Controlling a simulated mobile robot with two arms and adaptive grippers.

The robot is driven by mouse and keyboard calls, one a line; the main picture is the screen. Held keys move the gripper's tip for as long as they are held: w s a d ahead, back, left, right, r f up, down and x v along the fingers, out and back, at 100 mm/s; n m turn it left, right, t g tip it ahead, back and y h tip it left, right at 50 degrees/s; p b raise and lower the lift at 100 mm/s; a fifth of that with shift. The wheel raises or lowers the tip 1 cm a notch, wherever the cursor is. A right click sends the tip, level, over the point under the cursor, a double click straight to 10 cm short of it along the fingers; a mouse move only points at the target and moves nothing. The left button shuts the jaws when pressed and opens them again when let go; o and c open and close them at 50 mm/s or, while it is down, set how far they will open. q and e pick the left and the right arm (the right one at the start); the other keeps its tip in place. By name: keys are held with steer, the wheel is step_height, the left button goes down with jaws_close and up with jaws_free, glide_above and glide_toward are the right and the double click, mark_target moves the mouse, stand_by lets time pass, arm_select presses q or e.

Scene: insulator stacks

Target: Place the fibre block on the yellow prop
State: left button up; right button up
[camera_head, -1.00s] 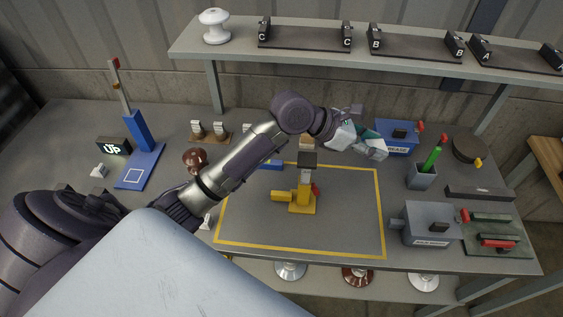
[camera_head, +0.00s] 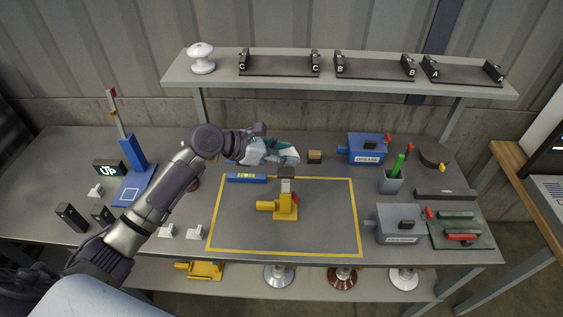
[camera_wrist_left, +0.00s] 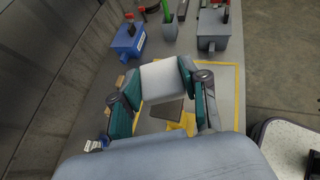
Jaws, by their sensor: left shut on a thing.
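The yellow prop (camera_head: 286,206) stands upright inside the yellow outline on the bench. My left gripper (camera_head: 284,154) is behind and above the prop in the head view. In the left wrist view my left gripper (camera_wrist_left: 158,88) is shut on a pale block (camera_wrist_left: 163,79), which I take to be the fibre block. The prop's dark plate and yellow parts (camera_wrist_left: 186,124) show below the block there, apart from it. My fingers mostly hide the block in the head view. My right gripper is not in view.
A tan block (camera_head: 314,157) lies on the bench right of my gripper. A blue GREASE box (camera_head: 366,148), a grey cup with a green item (camera_head: 391,182) and a grey box (camera_head: 399,225) stand on the right. A shelf (camera_head: 340,84) spans the back. The outlined area is otherwise clear.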

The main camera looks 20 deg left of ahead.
mark_target(282, 171)
arm_select(q)
steer(key=shift+w+a+f, duration=0.25)
steer(key=shift+a+f, duration=0.15)
steer(key=shift+f, duration=0.1)
step_height(282, 171, down, 2)
steer(key=shift+f+p, duration=0.25)
steer(key=shift+p, duration=0.1)
steer(key=shift+f, duration=0.6)
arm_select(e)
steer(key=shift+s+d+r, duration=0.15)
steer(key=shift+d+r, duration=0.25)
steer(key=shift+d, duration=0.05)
arm_select(q)
steer(key=o, duration=0.9)
steer(key=shift+f, duration=0.1)
steer(key=shift+o, duration=0.2)
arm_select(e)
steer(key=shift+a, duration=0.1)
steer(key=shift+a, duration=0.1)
